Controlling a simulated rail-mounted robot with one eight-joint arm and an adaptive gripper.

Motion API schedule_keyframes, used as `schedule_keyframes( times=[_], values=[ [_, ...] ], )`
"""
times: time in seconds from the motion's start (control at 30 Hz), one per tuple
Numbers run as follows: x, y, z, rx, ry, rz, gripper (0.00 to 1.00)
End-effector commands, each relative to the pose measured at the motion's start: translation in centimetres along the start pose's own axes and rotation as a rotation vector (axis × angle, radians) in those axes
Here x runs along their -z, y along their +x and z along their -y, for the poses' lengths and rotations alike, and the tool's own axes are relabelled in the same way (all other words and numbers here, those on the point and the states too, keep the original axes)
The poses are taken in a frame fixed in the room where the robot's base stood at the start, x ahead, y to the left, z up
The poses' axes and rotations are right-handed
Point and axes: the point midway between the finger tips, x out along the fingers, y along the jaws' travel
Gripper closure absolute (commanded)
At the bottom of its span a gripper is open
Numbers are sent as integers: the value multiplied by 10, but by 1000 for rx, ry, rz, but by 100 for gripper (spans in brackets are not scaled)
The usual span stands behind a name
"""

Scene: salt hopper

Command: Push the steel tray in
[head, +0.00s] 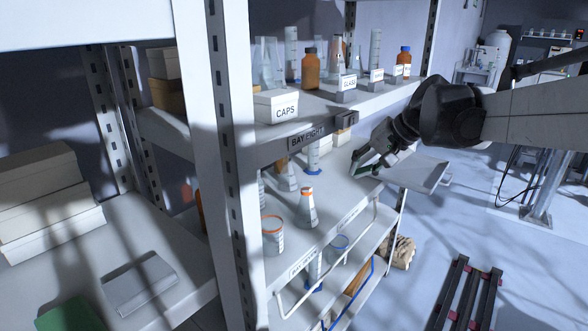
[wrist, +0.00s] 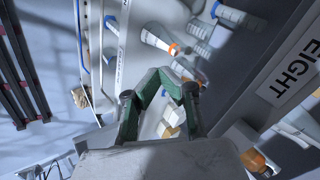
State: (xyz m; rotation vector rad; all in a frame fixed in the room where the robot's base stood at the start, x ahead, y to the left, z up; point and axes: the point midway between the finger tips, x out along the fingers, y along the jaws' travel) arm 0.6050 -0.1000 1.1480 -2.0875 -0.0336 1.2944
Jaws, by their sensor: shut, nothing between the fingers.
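The steel tray (head: 418,174) is a flat, pale grey plate at the right end of the middle shelf in the head view. It sticks out past the shelf end over the floor. My gripper (head: 362,163) is over the shelf, to the left of the tray. My wrist and forearm cover part of the tray's back edge. In the wrist view, the green fingers of my gripper (wrist: 170,76) come together with nothing between them. Whether they touch the tray or the shelf cannot be told. I cannot make out the tray in the wrist view.
The middle shelf holds an orange-rimmed beaker (head: 273,236), a conical flask (head: 306,208) and other glassware. A white CAPS box (head: 277,106) and bottles stand on the shelf above. A white upright post (head: 222,165) stands at left. Dark red-and-black rails (head: 466,290) lie on the open floor.

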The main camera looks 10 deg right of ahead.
Motion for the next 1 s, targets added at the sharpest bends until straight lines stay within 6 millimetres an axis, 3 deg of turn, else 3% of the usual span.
schedule_keyframes(
  times=[0.1,0.27,0.47,0.7,1.0],
  values=[
    [42,12,-20,58,67,5,100],
    [92,23,-49,142,145,9,100],
    [152,35,-97,254,230,5,100],
    [213,45,-173,395,314,-12,100],
    [265,49,-290,579,386,-52,100]
  ],
)
